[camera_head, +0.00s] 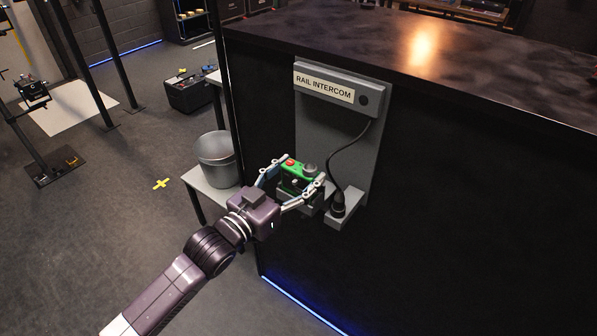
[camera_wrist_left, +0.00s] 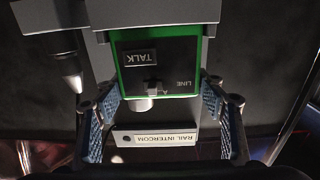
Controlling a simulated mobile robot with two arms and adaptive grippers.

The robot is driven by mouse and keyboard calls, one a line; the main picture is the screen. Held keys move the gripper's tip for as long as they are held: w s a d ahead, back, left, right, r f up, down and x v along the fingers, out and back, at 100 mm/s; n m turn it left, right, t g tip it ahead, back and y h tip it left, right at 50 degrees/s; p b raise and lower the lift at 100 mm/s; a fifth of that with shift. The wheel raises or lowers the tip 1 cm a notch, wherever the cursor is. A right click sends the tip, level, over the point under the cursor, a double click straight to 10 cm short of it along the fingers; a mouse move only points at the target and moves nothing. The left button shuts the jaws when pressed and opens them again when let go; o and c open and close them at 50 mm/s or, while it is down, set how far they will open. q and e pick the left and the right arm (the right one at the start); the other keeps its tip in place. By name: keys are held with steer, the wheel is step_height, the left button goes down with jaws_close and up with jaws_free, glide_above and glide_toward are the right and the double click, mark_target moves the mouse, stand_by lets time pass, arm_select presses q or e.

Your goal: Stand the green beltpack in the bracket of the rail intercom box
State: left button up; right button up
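The green beltpack (camera_head: 295,184) stands about upright at the rail intercom box (camera_head: 331,88), which is fixed to the side of a dark counter. A red button and a grey knob show on its top. My left gripper (camera_head: 301,171) has one finger on each side of it and looks shut on it. In the left wrist view the beltpack (camera_wrist_left: 157,65) shows its TALK and LINE labels between the fingertips. The grey bracket (camera_head: 313,208) is just below the beltpack and partly hidden by it, so I cannot tell how deep it sits. My right gripper is not in view.
A black plug and cable (camera_head: 338,200) sit in a grey holder right of the bracket, close to my fingers. A grey bucket (camera_head: 217,158) stands on a low shelf to the left. The dark countertop (camera_head: 480,60) lies above. Open floor is at left.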

arm_select(q)
steer(key=o, duration=0.5)
steer(key=shift+r, duration=0.1)
